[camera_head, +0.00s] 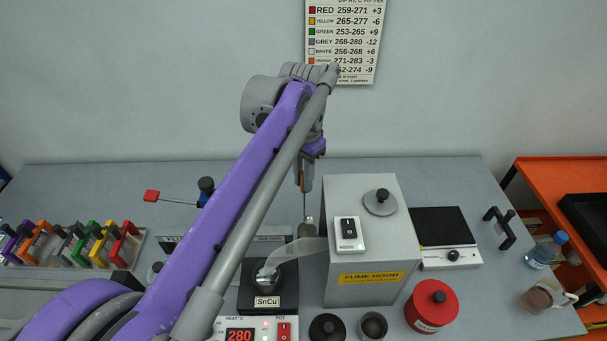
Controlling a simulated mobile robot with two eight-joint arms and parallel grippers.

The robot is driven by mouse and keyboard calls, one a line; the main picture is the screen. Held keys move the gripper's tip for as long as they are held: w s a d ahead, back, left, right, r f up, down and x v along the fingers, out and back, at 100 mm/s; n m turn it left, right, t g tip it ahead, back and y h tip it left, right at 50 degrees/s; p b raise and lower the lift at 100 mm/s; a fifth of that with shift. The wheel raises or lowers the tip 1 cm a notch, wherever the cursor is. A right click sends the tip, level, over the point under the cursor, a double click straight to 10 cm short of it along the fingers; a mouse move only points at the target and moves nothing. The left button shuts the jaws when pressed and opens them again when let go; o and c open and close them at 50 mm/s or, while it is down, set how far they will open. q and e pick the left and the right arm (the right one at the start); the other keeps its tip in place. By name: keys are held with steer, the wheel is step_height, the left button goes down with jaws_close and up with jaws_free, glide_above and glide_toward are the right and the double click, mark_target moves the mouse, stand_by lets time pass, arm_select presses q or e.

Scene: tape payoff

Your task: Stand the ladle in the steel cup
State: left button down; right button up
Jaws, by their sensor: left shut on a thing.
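My left gripper (303,178) points down beside the fume hood box, at the end of the purple arm. It is shut on the ladle (307,207), whose thin steel stem hangs upright below the fingers. The ladle's small bowl (308,229) is at the bottom, in front of the hood's left edge in the picture; I cannot tell its exact height. A small round dark-grey cup (373,326), which seems to be the steel cup, stands at the front edge of the view, apart from the ladle. My right gripper is not in view.
The solder pot (268,272) with a "280" display lies left of the fume hood (367,260). A dark knobbed lid (327,328) and a red canister (432,306) flank the cup. A scale (450,256) stands right. Coloured clips (70,244) fill a left rack.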

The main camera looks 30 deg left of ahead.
arm_select(q)
step_height(320, 180, down, 2)
steer(key=shift+f+b, duration=0.2)
steer(key=shift+b, duration=0.45)
steer(key=shift+f+b, duration=1.4)
steer(key=shift+f, duration=1.6)
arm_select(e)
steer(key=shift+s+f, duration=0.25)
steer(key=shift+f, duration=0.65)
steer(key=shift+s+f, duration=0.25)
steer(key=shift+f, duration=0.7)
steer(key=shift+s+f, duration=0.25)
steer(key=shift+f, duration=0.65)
arm_select(q)
steer(key=c, duration=0.7)
jaws_free()
steer(key=shift+r, duration=0.1)
step_height(320, 180, up, 11)
steer(key=shift+f+p, duration=0.15)
steer(key=shift+p, duration=0.4)
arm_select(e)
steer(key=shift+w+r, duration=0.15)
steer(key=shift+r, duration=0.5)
